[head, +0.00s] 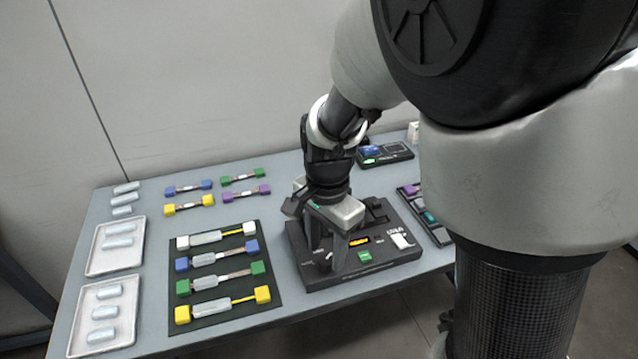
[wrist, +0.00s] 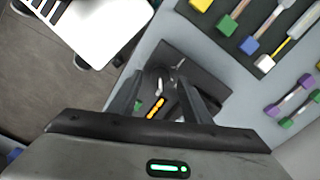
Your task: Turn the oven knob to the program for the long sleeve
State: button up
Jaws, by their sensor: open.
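The oven appears to be the black box (head: 392,264) on the table in the head view, with an orange-lit display (head: 359,240) and a green button (head: 364,256). My gripper (head: 327,258) points down over the box's left part, its fingers apart. In the wrist view, the box (wrist: 203,68) lies beyond the open gripper (wrist: 164,82), and the orange display (wrist: 155,108) shows between the fingers. A small pale pointer-like part (wrist: 178,64), possibly the knob, shows near the right fingertip. I cannot read its setting or tell whether a finger touches it.
Left of the box, a dark mat (head: 238,317) holds several fibre pieces with coloured end blocks. Two white trays (head: 97,262) with pale sleeves stand at the far left. Another black device (head: 400,151) stands behind, and a dark holder (head: 441,236) is to the right.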

aim_at(326, 263)
jog(key=shift+f, duration=1.15)
jog(key=c, duration=1)
jog(key=shift+c, duration=0.2)
jog(key=shift+n, duration=0.4)
jog(key=n, duration=0.4)
jog(key=shift+n+p, duration=0.3)
jog(key=shift+n, duration=2.7)
jog(key=shift+p, duration=0.3)
